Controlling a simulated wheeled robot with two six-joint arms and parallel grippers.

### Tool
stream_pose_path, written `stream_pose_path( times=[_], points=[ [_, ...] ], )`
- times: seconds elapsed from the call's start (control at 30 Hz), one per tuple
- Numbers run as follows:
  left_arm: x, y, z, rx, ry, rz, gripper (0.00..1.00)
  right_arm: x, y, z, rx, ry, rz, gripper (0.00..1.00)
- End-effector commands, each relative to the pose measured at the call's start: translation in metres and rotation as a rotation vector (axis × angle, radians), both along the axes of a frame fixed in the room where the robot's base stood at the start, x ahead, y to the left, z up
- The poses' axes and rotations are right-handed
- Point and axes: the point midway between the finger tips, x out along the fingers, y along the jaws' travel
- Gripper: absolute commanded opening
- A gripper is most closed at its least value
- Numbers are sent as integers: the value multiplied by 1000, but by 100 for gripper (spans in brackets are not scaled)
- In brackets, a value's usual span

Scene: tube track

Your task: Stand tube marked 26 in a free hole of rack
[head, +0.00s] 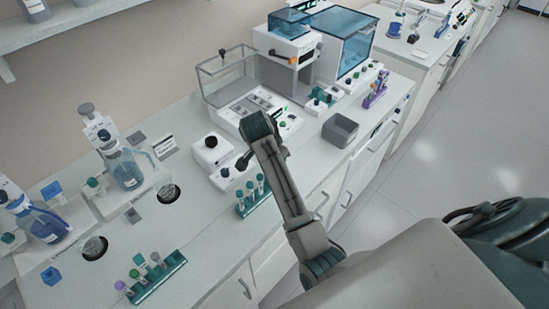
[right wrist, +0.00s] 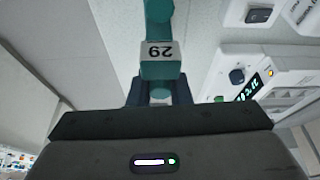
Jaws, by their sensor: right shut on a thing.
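My right gripper (right wrist: 159,92) is shut on a teal tube (right wrist: 160,68) with a white label. The label shows two digits upside down, a 2 and a 6 or 9. In the head view my right arm reaches over the bench, and the held tube cannot be made out. A teal rack (head: 158,287) at the front left holds several tubes with purple, green and grey caps, and seems to have bare room at its right end. Another teal rack (head: 254,208) below my right wrist holds several teal-capped tubes. My left gripper is out of view.
A white device with a black knob (head: 211,151) and a clear-walled machine (head: 232,80) stand near my right wrist. A grey bin (head: 340,131) and a purple rack (head: 375,101) are to the right. Bottles (head: 124,168) stand at the left. Bench between the teal racks is clear.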

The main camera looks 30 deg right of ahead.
Motion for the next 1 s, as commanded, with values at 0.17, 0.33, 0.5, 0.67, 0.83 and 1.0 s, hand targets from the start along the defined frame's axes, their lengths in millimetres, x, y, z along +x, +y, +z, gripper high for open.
stream_pose_path(
  times=[0.17, 0.33, 0.5, 0.67, 0.83, 1.0],
  points=[
    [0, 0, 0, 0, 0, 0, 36, 0, 0, -3, 0, 0, 0, 2],
    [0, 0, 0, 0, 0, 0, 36, 0, 0, -3, 0, -1, 0, 2],
    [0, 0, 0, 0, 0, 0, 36, 0, 0, -4, 0, 0, 0, 2],
    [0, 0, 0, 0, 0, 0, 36, 0, 0, -7, 0, 0, 0, 2],
    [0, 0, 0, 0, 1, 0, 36, 0, 0, -12, -1, 1, 1, 2],
    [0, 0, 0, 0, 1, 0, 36, 0, 0, -14, 0, 0, 0, 33]
  ],
)
